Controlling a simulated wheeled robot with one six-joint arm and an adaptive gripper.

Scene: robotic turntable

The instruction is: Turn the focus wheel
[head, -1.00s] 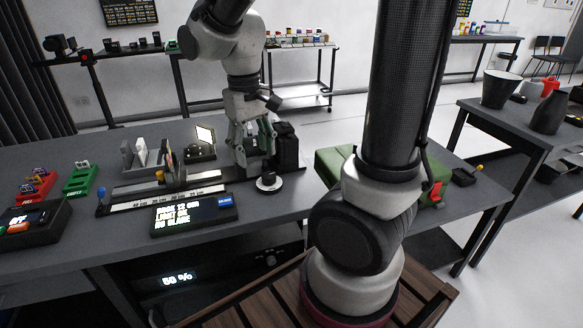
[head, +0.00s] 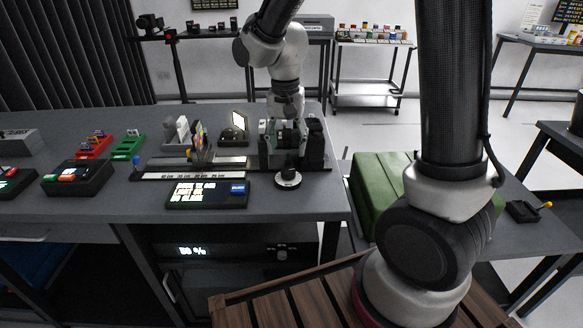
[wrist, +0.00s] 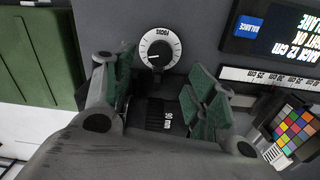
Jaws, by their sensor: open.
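The focus wheel (head: 288,178) is a black knob on a white marked dial, at the front right of the bench device in the head view. In the wrist view the focus wheel (wrist: 158,48) shows its FOCUS lettering and a pointer, at the top centre. My gripper (head: 285,136) is open behind and above the wheel, over a black lens block. In the wrist view my gripper (wrist: 163,88) has its green-padded fingers spread to either side of the black block marked 90 mm (wrist: 165,117). The wheel lies beyond the fingers, apparently not held.
A display panel (head: 207,194) stands left of the wheel, with a distance scale (head: 195,175) behind it. A colour chart (wrist: 293,125) stands on the right in the wrist view. A green case (head: 378,190) lies right of the bench. Bench in front of the wheel is clear.

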